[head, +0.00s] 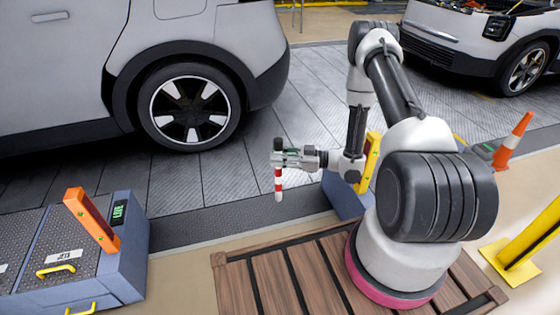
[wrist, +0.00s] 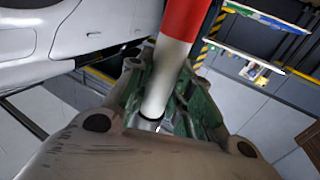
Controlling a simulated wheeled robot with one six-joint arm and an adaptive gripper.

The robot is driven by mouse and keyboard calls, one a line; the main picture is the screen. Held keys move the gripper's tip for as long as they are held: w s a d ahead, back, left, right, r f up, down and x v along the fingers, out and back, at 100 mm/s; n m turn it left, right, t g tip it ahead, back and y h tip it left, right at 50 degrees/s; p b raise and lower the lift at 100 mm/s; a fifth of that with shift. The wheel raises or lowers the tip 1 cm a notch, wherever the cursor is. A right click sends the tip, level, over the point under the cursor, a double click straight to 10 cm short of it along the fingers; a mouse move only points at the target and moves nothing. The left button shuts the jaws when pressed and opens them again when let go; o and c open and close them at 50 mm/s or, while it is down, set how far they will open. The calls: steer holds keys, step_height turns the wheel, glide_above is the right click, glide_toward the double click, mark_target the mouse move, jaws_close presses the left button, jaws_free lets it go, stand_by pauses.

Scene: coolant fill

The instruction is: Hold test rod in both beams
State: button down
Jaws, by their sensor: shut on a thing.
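The test rod (head: 278,184) is red and white striped and hangs upright from my gripper (head: 279,158), with its lower end in free air. My gripper is shut on the rod near its top. In the wrist view the rod (wrist: 173,75) runs up out of the jaws (wrist: 155,122), white near them and red further out. An orange post (head: 91,219) stands on a blue-grey cabinet (head: 125,258) at the lower left, beside a small green-lit display (head: 118,211). A yellow post (head: 369,162) stands behind my arm on another blue base (head: 345,197). No beam of light is visible.
A silver car (head: 200,45) stands behind on the tiled floor, its wheel (head: 190,107) left of my gripper. A wooden pallet (head: 270,270) lies below my arm. A traffic cone (head: 511,140) and a yellow barrier (head: 530,245) are at right. Open floor separates the two posts.

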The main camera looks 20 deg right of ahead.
steer(key=w, duration=0.9)
steer(key=shift+w, duration=0.3)
stand_by(0.5)
stand_by(0.3)
steer(key=shift+d, duration=0.1)
